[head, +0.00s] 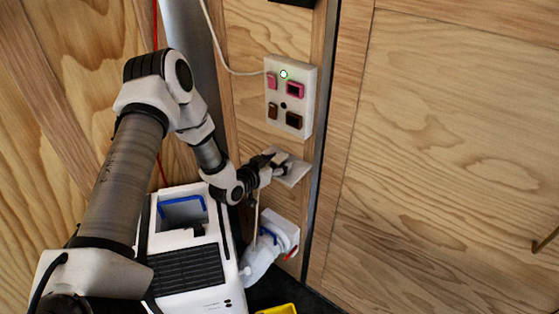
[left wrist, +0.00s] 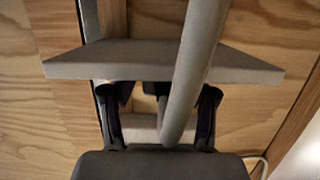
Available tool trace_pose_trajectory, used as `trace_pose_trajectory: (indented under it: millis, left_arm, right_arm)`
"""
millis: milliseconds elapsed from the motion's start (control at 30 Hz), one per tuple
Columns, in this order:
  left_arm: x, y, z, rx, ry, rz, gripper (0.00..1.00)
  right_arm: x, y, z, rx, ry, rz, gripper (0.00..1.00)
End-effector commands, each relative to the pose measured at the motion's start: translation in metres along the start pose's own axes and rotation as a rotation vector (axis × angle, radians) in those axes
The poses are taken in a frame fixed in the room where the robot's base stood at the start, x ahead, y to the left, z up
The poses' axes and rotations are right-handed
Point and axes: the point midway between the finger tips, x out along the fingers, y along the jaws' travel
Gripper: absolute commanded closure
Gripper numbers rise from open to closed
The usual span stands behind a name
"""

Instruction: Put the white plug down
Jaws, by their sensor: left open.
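My left gripper (head: 278,165) is at the small white shelf (head: 297,176) on the wooden wall, below the socket panel. Its jaws are open. In the left wrist view its two dark fingers (left wrist: 160,108) stand apart, with the shelf (left wrist: 85,60) across the picture just beyond them. A small pale piece, seemingly the white plug (head: 281,157), shows at the fingers on the shelf. A pale block (left wrist: 145,128) also shows between the fingers in the left wrist view. The fingers partly hide it, and I cannot tell whether they touch it. My right gripper is out of view.
A white wall panel (head: 290,97) with pink and brown sockets and a green light is above the shelf. A cord (head: 255,212) hangs below my gripper; a thick grey cord (left wrist: 190,75) crosses the wrist view. A white machine (head: 190,250) and white fitting (head: 262,250) stand below.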

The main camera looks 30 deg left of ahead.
Motion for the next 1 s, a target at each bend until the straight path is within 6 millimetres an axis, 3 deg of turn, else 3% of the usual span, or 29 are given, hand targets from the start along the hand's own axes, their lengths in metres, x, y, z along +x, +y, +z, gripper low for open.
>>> trace_pose_trajectory:
  millis: [200, 400, 1000]
  left_arm:
    - [-0.046, -0.002, -0.003, -0.010, -0.003, -0.005, 0.38]
    - [-0.074, -0.001, -0.004, -0.003, 0.002, -0.001, 0.38]
    - [-0.076, 0.000, -0.009, 0.002, 0.006, -0.001, 0.38]
  right_arm:
    - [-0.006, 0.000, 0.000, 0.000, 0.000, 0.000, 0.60]
    - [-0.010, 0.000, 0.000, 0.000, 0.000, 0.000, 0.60]
    - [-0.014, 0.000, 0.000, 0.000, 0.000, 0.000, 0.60]
